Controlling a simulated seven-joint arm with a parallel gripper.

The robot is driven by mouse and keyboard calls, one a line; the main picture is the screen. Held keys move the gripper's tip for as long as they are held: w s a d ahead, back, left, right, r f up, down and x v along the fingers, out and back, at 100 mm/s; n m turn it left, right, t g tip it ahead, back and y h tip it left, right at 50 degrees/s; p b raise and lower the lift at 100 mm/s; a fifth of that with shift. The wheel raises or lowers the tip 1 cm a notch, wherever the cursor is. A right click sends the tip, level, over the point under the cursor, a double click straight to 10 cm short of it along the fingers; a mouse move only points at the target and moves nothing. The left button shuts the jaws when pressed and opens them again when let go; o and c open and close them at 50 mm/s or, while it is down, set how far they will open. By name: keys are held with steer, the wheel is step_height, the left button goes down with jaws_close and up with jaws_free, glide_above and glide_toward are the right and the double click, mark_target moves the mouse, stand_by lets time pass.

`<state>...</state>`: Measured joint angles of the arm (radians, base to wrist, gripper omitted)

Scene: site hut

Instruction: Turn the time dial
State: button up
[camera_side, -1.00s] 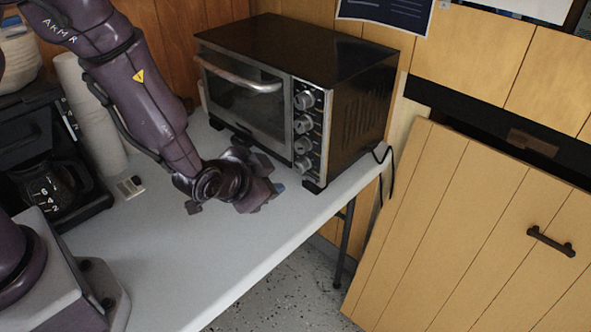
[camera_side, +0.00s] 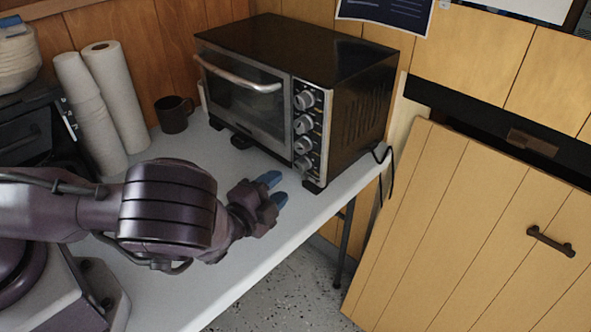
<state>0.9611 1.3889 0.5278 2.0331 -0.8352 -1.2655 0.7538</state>
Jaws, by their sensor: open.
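A black toaster oven (camera_side: 350,70) with a silver front stands at the back of the table, its glass door shut. A column of several round silver dials (camera_side: 303,145) runs down the right of its front. Their markings are too small to tell which is the time dial. My gripper (camera_side: 275,188) is open, with two blue fingertips spread apart and nothing between them. It is low over the table, in front of the oven's lower right corner, below the dials in the picture and apart from them.
A dark mug (camera_side: 174,114) and paper towel rolls (camera_side: 116,95) stand left of the oven. The white table (camera_side: 265,232) ends at its front edge, close to my gripper. A cord (camera_side: 383,155) hangs at the oven's right. A wooden panel (camera_side: 470,240) leans at the right.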

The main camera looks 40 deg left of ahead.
mark_target(298, 168)
steer(key=w, duration=0.4)
steer(key=w+a, duration=0.1)
steer(key=w, duration=0.2)
steer(key=shift+w+f, duration=0.1)
steer(key=shift+f, duration=0.1)
steer(key=c, duration=0.6)
steer(key=shift+a+r+n, duration=0.1)
steer(key=shift+n, duration=1)
steer(key=shift+c, duration=0.2)
steer(key=n, duration=0.3)
steer(key=shift+g+h, duration=0.3)
steer(key=o, duration=0.6)
steer(key=shift+o, duration=0.2)
